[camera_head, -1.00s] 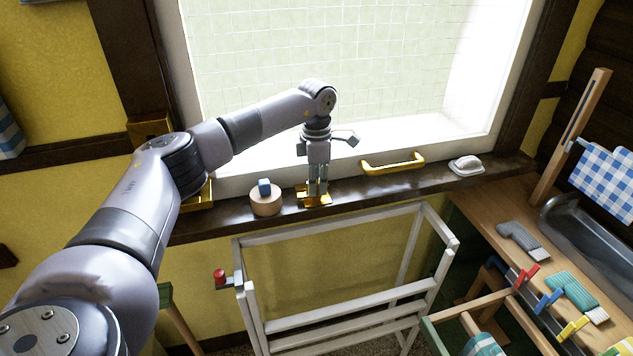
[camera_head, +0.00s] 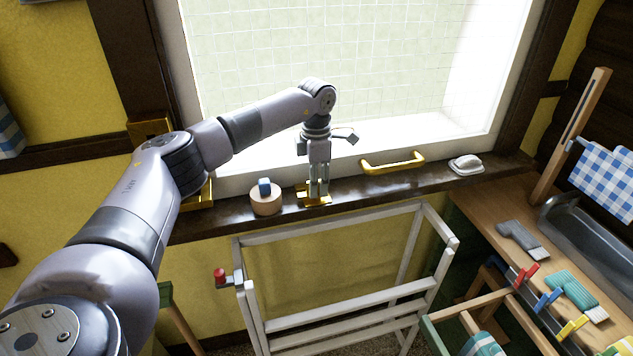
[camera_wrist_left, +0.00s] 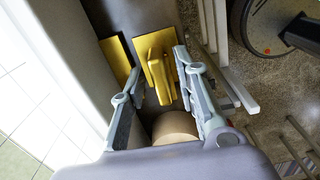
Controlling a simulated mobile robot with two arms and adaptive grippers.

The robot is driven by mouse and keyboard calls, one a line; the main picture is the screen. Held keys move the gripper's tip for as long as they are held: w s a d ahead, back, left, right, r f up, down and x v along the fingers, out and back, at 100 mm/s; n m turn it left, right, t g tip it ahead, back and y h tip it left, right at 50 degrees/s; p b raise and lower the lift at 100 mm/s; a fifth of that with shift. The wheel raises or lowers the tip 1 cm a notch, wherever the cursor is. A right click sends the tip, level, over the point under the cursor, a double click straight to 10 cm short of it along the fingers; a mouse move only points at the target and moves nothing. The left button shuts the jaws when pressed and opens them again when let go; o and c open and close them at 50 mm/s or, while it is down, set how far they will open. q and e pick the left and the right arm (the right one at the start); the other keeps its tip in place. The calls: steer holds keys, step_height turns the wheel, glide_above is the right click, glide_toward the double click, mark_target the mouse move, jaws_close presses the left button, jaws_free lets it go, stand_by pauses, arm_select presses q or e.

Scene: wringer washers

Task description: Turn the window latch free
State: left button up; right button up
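The brass window latch (camera_wrist_left: 155,60) has a flat plate and a raised lever, and sits at the foot of the white window frame. In the head view the latch (camera_head: 314,200) is mostly hidden behind my left gripper (camera_head: 318,193), which points straight down over it. In the left wrist view my left gripper (camera_wrist_left: 156,68) is open, with the lever between its fingers. The right finger is close to the lever; a gap shows on the left finger's side. I cannot tell whether either finger touches. My right gripper is out of view.
A round wooden block (camera_head: 266,203) with a small blue cube (camera_head: 264,188) stands just left of the gripper on the dark sill. A brass pull handle (camera_head: 392,163) and a white soap-like object (camera_head: 466,164) are to the right. A white rack (camera_head: 345,322) stands below.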

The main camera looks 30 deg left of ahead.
arm_select(q)
step_height(320, 180, up, 12)
stand_by(0.7)
stand_by(0.4)
